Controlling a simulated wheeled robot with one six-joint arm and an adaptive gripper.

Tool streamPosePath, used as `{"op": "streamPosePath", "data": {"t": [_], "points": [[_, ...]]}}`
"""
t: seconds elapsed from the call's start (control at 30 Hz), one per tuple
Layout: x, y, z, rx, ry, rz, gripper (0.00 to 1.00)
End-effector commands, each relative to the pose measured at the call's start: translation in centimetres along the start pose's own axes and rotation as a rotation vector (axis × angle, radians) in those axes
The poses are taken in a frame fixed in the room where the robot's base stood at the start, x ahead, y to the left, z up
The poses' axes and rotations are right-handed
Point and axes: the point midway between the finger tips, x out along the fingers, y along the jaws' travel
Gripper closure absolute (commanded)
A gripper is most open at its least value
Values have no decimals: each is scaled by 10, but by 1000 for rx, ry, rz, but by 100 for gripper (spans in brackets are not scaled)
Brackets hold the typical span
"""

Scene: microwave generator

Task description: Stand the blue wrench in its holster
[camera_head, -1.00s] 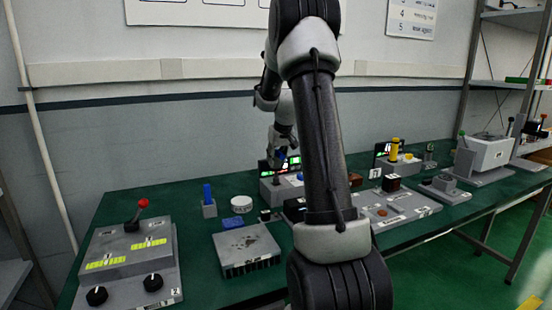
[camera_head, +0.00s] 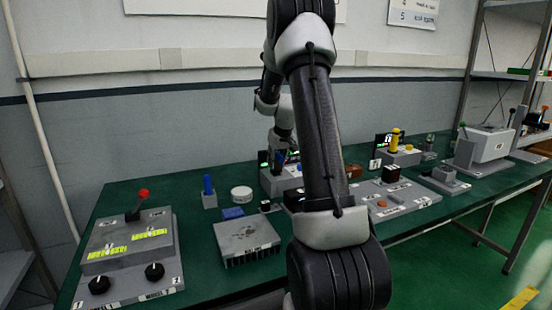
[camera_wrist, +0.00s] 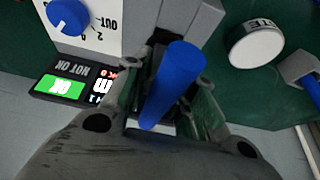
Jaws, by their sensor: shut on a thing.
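The blue wrench (camera_wrist: 172,85) shows in the wrist view as a smooth blue round bar between my fingers. My gripper (camera_wrist: 175,92) is shut on it. Its far end is hidden, so I cannot tell whether it touches anything. In the head view my gripper (camera_head: 284,160) is small and partly behind my arm, over a grey unit with a display (camera_head: 273,183). Another blue upright bar (camera_head: 208,184) stands in a small grey block (camera_head: 209,201) to the left. I cannot tell for sure which part is the holster.
The wrist view shows a lit "OK" display (camera_wrist: 58,88), a blue knob (camera_wrist: 68,17) and a white round tin (camera_wrist: 256,45) close by. A finned grey block (camera_head: 246,240) and a red-knobbed lever panel (camera_head: 125,250) stand at the left. Green table is bare between them.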

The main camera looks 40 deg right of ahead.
Motion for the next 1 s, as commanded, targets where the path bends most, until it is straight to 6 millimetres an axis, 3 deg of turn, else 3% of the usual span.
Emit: {"op": "streamPosePath", "data": {"t": [1.0], "points": [[10, 0, 4, 0, 1, 0, 100]]}}
